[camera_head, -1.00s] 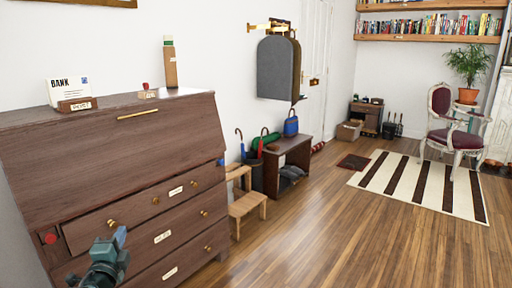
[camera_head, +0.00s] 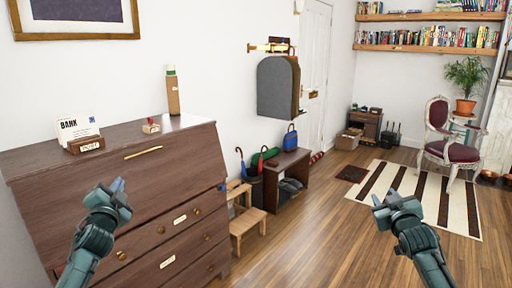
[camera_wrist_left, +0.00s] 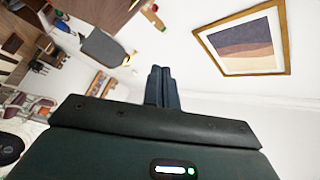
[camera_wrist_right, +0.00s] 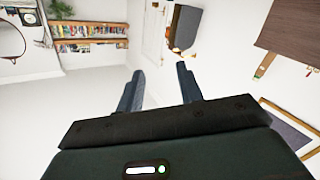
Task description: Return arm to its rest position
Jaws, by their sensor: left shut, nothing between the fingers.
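My left gripper (camera_head: 117,186) is raised in front of the dark wooden bureau (camera_head: 150,215) in the head view. Its fingers (camera_wrist_left: 159,87) are together and empty in the left wrist view. Neither gripper visibly touches anything.
On the bureau top stand a letter holder with a BANK envelope (camera_head: 78,130), a stamp (camera_head: 150,125) and a tall cardboard tube (camera_head: 172,92). A step stool (camera_head: 246,222) and bench (camera_head: 290,172) stand beyond. The floor (camera_head: 320,225) between my arms is clear.

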